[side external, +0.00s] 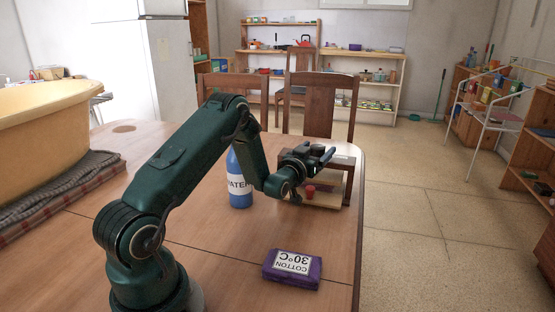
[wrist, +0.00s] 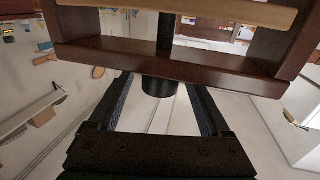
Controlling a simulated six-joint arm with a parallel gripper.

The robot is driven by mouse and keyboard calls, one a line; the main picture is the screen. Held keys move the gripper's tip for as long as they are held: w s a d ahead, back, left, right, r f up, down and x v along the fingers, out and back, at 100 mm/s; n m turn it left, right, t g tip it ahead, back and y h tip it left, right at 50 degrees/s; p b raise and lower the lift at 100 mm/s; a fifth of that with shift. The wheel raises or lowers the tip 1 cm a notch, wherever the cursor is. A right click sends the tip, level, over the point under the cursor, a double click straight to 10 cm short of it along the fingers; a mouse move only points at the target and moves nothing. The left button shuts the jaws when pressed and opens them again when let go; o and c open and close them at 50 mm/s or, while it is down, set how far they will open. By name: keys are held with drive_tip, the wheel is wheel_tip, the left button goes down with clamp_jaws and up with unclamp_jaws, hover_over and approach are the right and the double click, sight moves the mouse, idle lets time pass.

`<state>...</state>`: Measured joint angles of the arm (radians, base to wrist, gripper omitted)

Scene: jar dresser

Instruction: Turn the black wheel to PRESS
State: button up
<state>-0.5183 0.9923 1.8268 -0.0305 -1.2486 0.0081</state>
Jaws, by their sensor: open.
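A dark brown wooden press frame (side external: 349,178) stands near the table's far right edge, with a pale board and a small red object (side external: 310,190) low inside it. In the wrist view, its dark crossbar (wrist: 215,72) spans the picture. The black wheel (wrist: 158,88) shows as a short black cylinder on a black shaft at the crossbar. My gripper (side external: 322,154) is above the press. In the wrist view, its open fingers (wrist: 158,98) lie on either side of the wheel, with gaps visible. I cannot make out the wheel or any PRESS marking in the side view.
A blue water bottle (side external: 240,185) stands just left of the press, close to my arm. A purple box labelled COTTON 30°C (side external: 292,269) lies nearer the front. A yellow tub (side external: 45,120) rests on folded cloth at left. Chairs (side external: 325,105) stand behind the table.

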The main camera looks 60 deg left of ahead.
sight(313, 152)
drive_tip(key=shift+w+a, duration=0.1)
drive_tip(key=shift+w, duration=0.05)
clamp_jaws()
drive_tip(key=shift+m+t+h, duration=0.5)
drive_tip(key=shift+m+h, duration=0.2)
drive_tip(key=shift+h, duration=0.2)
unclamp_jaws()
drive_tip(key=shift+v, duration=2.55)
